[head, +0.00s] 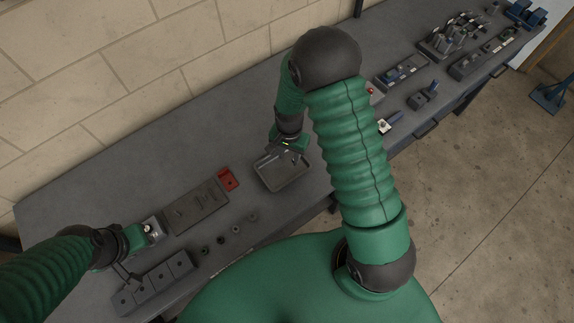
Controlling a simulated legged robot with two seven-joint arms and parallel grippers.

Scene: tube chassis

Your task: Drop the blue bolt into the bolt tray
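The grey tray (285,184) lies on the workbench below my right gripper (285,156). The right gripper points down over the tray's far part, and its dark fingers look spread apart. I see no bolt between them. No blue bolt can be made out in the tray, part of which the gripper hides.
A red block (228,179) and a flat grey plate (195,207) lie left of the tray. Several dark rings (236,229) lie in front. Fixtures with blue parts (403,71) stand at the right of the bench (130,160). A brick wall runs behind.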

